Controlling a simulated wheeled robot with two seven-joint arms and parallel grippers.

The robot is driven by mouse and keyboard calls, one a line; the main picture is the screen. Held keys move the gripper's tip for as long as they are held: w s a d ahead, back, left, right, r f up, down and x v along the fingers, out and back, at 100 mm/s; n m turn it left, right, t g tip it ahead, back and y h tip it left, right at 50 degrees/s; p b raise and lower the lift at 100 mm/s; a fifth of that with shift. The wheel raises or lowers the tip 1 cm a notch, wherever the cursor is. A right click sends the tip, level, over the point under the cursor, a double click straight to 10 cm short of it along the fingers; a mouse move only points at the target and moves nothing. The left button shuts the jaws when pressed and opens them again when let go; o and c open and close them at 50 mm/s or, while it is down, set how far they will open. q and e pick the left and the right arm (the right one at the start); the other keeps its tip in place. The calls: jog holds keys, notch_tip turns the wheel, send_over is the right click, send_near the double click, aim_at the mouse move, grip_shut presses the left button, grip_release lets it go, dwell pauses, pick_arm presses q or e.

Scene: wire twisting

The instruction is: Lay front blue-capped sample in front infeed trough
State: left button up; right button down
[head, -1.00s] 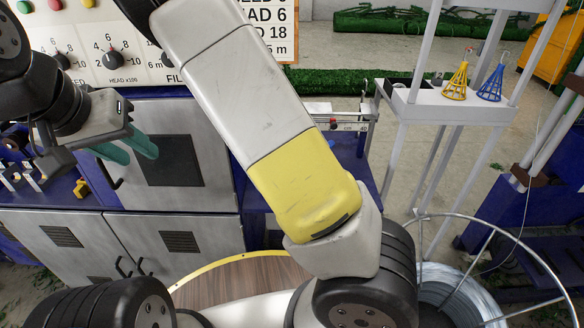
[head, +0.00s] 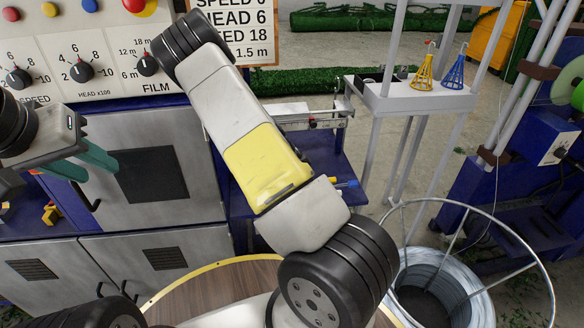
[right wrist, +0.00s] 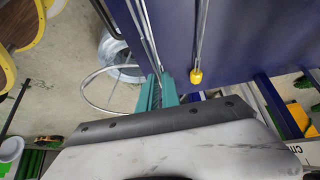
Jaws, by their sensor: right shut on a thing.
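My left gripper (head: 92,162) hangs open and empty before the grey cabinet in the head view. In the right wrist view my right gripper (right wrist: 157,92) is shut on thin grey strands, a wire sample (right wrist: 146,38); no cap shows on it there. Another sample with a yellow cap (right wrist: 196,77) lies apart on the blue surface to its right. In the head view a small blue-and-yellow item (head: 346,183) shows at the blue table's edge, partly behind my right arm, which hides my right gripper. I cannot pick out the front infeed trough.
A metal rail with a scale (head: 312,119) runs along the back of the blue table (head: 325,155). A white stand (head: 420,98) holds yellow and blue wire cones. A wire coil in a round frame (head: 440,280) stands front right.

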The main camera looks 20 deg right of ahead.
jog(key=w, duration=0.1)
jog(key=w+d, duration=0.1)
jog(key=w, duration=0.1)
jog(key=shift+w+d+f, duration=0.2)
jog(key=shift+w+d, duration=0.05)
jog(key=shift+w, duration=0.15)
jog(key=shift+f, duration=1.75)
jog(key=c, duration=1.8)
grip_release()
jog(key=shift+f, duration=0.1)
jog(key=shift+c, duration=0.2)
